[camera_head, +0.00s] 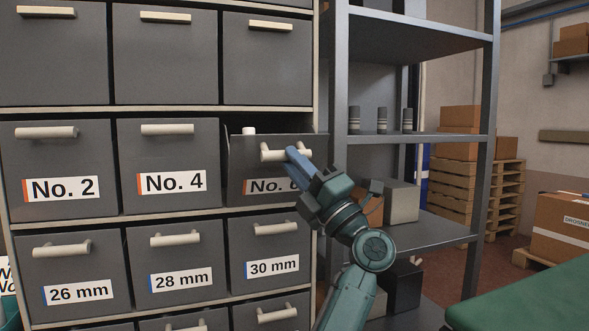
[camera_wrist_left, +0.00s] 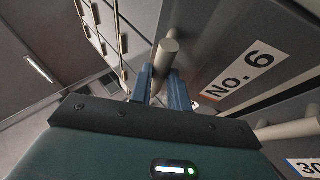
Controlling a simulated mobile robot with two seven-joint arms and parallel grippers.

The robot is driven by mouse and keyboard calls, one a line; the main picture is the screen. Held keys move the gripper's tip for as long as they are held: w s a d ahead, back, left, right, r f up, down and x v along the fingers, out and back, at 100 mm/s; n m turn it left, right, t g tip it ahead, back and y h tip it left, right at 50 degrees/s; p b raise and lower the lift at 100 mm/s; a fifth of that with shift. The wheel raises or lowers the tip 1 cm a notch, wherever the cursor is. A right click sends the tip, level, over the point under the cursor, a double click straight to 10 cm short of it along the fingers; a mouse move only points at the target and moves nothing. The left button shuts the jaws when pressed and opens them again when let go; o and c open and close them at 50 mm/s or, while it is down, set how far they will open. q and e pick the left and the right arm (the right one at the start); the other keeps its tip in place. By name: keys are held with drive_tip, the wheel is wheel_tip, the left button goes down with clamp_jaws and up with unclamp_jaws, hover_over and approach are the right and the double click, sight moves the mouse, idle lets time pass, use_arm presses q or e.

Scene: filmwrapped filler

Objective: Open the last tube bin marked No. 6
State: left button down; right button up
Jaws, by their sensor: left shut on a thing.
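The grey bin marked No. 6 (camera_head: 244,168) is at the right end of the middle row in the head view. It stands out from the cabinet, with a dark gap above its front and a small white item (camera_head: 249,130) showing at its top. My left gripper (camera_head: 293,156) is shut on the bin's pale bar handle (camera_head: 269,156); the arm hides the right end of the label. In the left wrist view, the blue fingers (camera_wrist_left: 163,82) sit on either side of the handle (camera_wrist_left: 168,48), beside the No. 6 label (camera_wrist_left: 240,77). My right gripper is not in view.
Bins No. 2 (camera_head: 58,160) and No. 4 (camera_head: 168,155) are flush to the left; the 30 mm bin (camera_head: 262,245) is below. A metal shelf rack (camera_head: 440,145) stands close on the right. A green surface (camera_head: 540,300) is at lower right.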

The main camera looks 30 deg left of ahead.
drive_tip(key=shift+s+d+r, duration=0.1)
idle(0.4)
use_arm(q)
drive_tip(key=c, duration=1.3)
unclamp_jaws()
drive_tip(key=shift+d+f, duration=0.1)
drive_tip(key=shift+f, duration=0.05)
drive_tip(key=b+v, duration=0.2)
drive_tip(key=v, duration=1.1)
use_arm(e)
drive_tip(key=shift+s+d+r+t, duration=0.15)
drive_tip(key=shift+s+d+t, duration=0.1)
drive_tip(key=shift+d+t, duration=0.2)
